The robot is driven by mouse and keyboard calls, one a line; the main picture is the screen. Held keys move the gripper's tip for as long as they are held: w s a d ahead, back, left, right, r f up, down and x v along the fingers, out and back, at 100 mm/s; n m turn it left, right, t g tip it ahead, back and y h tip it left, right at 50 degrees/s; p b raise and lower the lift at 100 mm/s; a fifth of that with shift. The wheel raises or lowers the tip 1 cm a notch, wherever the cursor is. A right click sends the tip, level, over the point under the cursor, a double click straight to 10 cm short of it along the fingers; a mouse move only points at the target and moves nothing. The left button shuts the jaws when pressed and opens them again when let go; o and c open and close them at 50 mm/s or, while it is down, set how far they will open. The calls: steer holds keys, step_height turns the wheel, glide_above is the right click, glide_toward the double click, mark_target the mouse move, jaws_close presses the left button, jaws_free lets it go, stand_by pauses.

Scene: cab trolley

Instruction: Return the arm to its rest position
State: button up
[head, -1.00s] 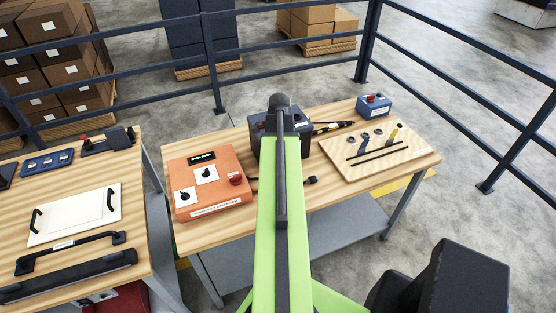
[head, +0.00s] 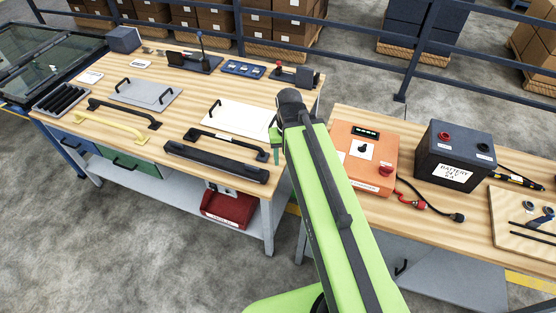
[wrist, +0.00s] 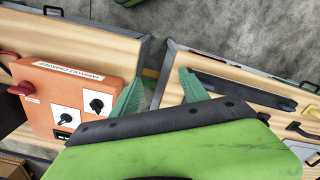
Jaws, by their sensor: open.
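My gripper (wrist: 160,76) is open, with its two green fingers spread and nothing between them in the wrist view. In the head view my green arm reaches forward and to the left, and a green finger (head: 276,143) shows beside its far end. The gripper is above the gap between the two workbenches, near the left bench's right edge. The rest of the gripper is hidden behind the arm in the head view.
The left bench (head: 190,125) carries handles, a white panel (head: 236,118) and a dark bar (head: 216,161). The right bench (head: 470,205) carries an orange charger (head: 366,155) and a battery (head: 454,155). A dark railing runs behind. The floor in front is clear.

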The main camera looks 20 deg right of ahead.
steer(key=a, duration=0.2)
steer(key=a+n, duration=0.1)
steer(key=a, duration=0.1)
steer(key=shift+s+n, duration=0.15)
steer(key=shift+n, duration=0.15)
steer(key=shift+f, duration=0.1)
step_height(320, 180, down, 10)
steer(key=b, duration=0.9)
steer(key=shift+r+b, duration=0.25)
steer(key=shift+b, duration=0.05)
steer(key=shift+o, duration=1.1)
steer(key=shift+d+r+p, duration=0.1)
steer(key=shift+r+p, duration=0.2)
steer(key=shift+o, duration=1.4)
steer(key=shift+r, duration=0.1)
